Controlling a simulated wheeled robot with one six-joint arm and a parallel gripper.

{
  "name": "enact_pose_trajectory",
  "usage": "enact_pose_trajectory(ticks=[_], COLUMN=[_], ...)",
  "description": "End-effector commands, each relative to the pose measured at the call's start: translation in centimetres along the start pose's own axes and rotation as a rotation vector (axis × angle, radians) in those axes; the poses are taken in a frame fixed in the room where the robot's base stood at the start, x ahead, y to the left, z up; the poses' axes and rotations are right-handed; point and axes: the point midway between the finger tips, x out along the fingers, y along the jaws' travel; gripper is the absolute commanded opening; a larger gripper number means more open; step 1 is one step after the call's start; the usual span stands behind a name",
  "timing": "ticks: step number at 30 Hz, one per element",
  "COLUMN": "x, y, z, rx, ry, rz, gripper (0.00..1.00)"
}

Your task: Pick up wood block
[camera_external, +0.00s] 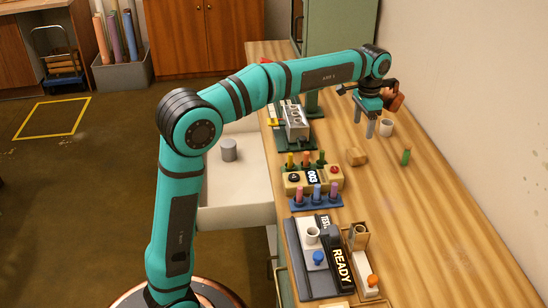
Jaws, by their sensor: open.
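A small brown wood block (356,157) lies on the wooden table, right of the middle of the picture. My gripper (378,134) hangs from the arm's end with its two grey fingers pointing down. The fingers are apart and nothing shows between them. My gripper is behind the wood block and a little to its right, apart from it. The height of the fingertips above the table is hard to tell.
A white cup (386,127) stands close to my gripper's right. A button panel (312,180) and coloured pegs are at the left. The table's right front (450,220) is clear.

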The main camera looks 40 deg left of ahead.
Motion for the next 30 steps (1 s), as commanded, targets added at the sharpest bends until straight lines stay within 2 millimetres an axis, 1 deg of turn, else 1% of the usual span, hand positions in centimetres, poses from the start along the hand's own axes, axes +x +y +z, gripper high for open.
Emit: enact_pose_trajectory(ticks=[1,3,9,12,20,30], x=[0.9,2.2,5.3,6.2,7.4,11.5], y=[0.0,0.0,0.0,0.0,0.0,0.0], z=[0.1,0.1,0.0,0.0,0.1,0.2], rx=[0.000,0.000,0.000,0.000,0.000,0.000], ry=[-0.002,-0.003,-0.001,0.000,-0.001,0.000], rz=[0.001,0.001,0.000,0.000,0.000,0.000], gripper=[0.71,0.71,0.71,0.71,0.71,0.71])
